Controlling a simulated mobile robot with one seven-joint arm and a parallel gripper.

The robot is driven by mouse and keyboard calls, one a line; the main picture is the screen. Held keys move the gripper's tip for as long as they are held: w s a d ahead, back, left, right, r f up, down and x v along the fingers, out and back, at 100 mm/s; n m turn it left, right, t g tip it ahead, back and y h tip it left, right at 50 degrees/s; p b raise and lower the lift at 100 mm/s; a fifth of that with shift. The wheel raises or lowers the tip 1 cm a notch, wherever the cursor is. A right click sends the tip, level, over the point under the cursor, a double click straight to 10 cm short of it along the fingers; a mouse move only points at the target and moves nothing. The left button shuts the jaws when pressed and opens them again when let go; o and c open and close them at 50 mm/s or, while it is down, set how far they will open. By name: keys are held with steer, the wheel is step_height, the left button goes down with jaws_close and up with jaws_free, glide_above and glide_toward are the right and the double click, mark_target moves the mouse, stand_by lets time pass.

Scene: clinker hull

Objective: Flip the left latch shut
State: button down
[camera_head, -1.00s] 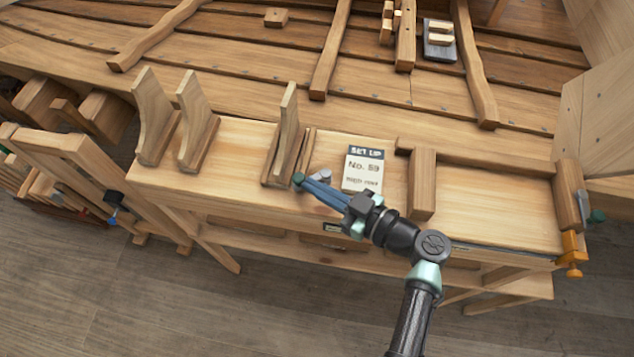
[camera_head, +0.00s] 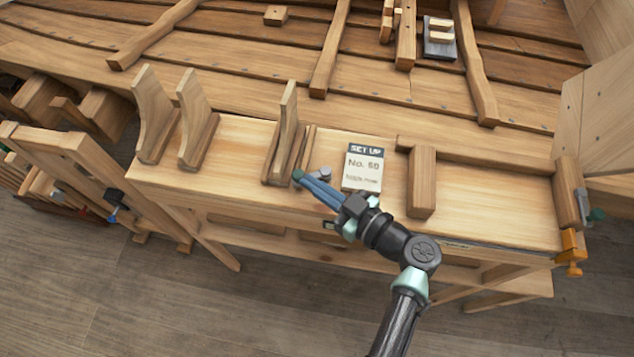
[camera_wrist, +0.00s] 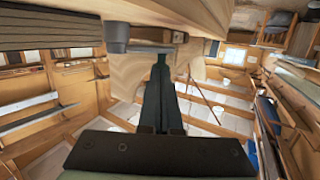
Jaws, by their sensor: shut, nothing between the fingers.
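My gripper (camera_head: 299,177) is shut and empty. Its blue fingers point left, with the tips low beside the foot of the upright wooden bracket (camera_head: 285,135) on the bench. A small grey rounded part (camera_head: 324,172) shows just behind the fingers; it may belong to a latch, but I cannot tell which. In the wrist view, the closed fingertips (camera_wrist: 160,62) are just below and right of a grey cylindrical knob (camera_wrist: 117,34) with a grey bar reaching right. I cannot tell whether the fingers touch it. No latch is clearly recognisable, and its position is unclear.
A wooden block (camera_head: 422,182) stands farther right. An orange clamp (camera_head: 571,252) is at the right end of the bench (camera_head: 480,215). Two curved brackets (camera_head: 197,120) stand at left. The plank hull rises behind.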

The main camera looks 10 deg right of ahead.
mark_target(300, 173)
steer(key=shift+w+a+f+m+t+h+b, duration=0.2)
steer(key=shift+a+m+t+h+b, duration=0.25)
steer(key=shift+m+h, duration=0.2)
steer(key=b, duration=0.1)
steer(key=m+t+h, duration=0.1)
steer(key=m+h+b, duration=0.1)
steer(key=shift+w+a+f+h+b, duration=0.15)
steer(key=shift+w+a+h+b, duration=0.1)
steer(key=shift+w+a+b, duration=0.1)
steer(key=m+h+b, duration=0.1)
steer(key=t+h+b, duration=0.1)
steer(key=shift+w+a+m+b, duration=0.2)
steer(key=shift+w+m+b, duration=0.1)
steer(key=shift+w+m, duration=0.05)
steer(key=shift+w+r+h+b, duration=0.25)
steer(key=shift+h+b, duration=0.15)
steer(key=shift+b, duration=0.15)
steer(key=shift+w+r, duration=0.1)
